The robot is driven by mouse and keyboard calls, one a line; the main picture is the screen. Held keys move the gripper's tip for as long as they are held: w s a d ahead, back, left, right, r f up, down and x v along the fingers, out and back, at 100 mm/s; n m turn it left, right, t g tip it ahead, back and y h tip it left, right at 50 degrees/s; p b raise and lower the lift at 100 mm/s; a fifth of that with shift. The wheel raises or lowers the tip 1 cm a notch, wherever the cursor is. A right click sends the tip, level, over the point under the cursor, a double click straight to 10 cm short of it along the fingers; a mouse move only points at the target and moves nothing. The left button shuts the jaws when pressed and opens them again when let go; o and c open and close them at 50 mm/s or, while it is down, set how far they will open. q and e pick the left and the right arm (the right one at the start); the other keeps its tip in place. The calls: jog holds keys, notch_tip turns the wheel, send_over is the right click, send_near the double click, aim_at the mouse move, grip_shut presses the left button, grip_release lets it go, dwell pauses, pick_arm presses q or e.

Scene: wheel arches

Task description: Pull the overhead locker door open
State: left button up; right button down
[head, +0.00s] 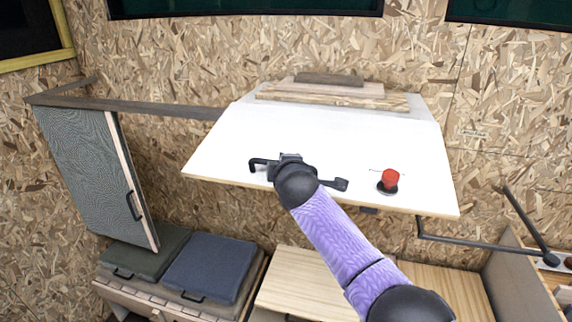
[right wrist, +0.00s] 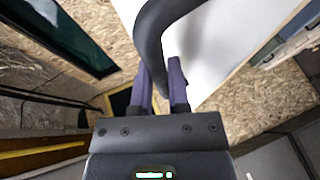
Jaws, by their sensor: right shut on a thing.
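The overhead locker door is a white panel (head: 320,130) with a pale wood edge, sloping on the far wall in the head view. A black bar handle (head: 258,163) sits near its lower edge. My right arm reaches up from the lower right, and my right gripper (head: 290,158) is at the handle; my wrist hides the handle's middle. In the right wrist view the handle (right wrist: 157,40) curves close in front and passes at the purple fingers of my right gripper (right wrist: 161,82), which are shut on it. The white panel (right wrist: 210,45) lies beyond. My left gripper is out of view.
A red knob (head: 390,178) on a black base stands on the panel, right of the handle. Boards (head: 330,92) lie above the panel. A grey patterned door (head: 95,175) hangs at left. Blue cushioned seat (head: 210,268) and wood tops are below. A dark rail (head: 470,245) is at right.

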jog(key=shift+d, duration=0.1)
jog(key=c, duration=1.1)
grip_release()
jog(key=o, duration=0.5)
jog(key=shift+w+f, duration=0.1)
jog(key=shift+w, duration=0.15)
jog(key=shift+s, duration=0.2)
jog(key=shift+s+d+r+b, duration=0.1)
jog(key=shift+s+r+b, duration=0.15)
jog(key=shift+s, duration=0.3)
jog(key=b+v, duration=0.1)
jog(key=v, duration=0.7)
jog(key=shift+s+r+b, duration=0.1)
jog(key=shift+s+b, duration=0.15)
jog(key=shift+b, duration=0.15)
